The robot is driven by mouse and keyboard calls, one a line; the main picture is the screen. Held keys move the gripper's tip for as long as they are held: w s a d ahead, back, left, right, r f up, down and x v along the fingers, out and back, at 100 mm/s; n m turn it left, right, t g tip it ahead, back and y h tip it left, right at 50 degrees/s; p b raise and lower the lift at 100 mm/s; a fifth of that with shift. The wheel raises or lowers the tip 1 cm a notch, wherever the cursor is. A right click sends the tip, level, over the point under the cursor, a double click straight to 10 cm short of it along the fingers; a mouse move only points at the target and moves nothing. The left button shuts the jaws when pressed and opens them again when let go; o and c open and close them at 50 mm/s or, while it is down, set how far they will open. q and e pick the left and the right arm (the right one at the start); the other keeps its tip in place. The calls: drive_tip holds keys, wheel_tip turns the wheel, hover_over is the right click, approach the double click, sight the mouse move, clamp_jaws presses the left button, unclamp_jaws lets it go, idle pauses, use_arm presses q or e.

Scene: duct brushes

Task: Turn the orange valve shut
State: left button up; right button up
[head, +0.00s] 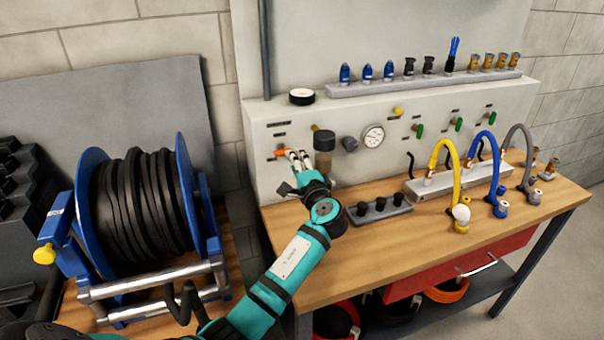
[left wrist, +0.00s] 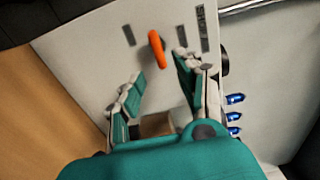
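The orange valve (head: 281,152) is on the left part of the pale panel, its handle partly behind my left gripper (head: 297,155). In the left wrist view the orange handle (left wrist: 157,50) is a short lever against the panel, just beyond the fingertips and in line with the gap between them. My left gripper (left wrist: 158,68) is open and empty, with its fingers on either side of that gap. I see no clear contact between the fingers and the handle. My right gripper is in neither view.
A dark-capped brown filter cylinder (head: 324,152) stands close to the right of my left gripper. A gauge (head: 373,137) and green valves (head: 457,124) are farther right. A black block with knobs (head: 379,209) lies on the bench (head: 340,262). A hose reel (head: 145,215) stands left.

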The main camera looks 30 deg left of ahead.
use_arm(q)
drive_tip(key=v, duration=0.5)
drive_tip(key=shift+s+d, duration=0.2)
drive_tip(key=shift+d, duration=0.1)
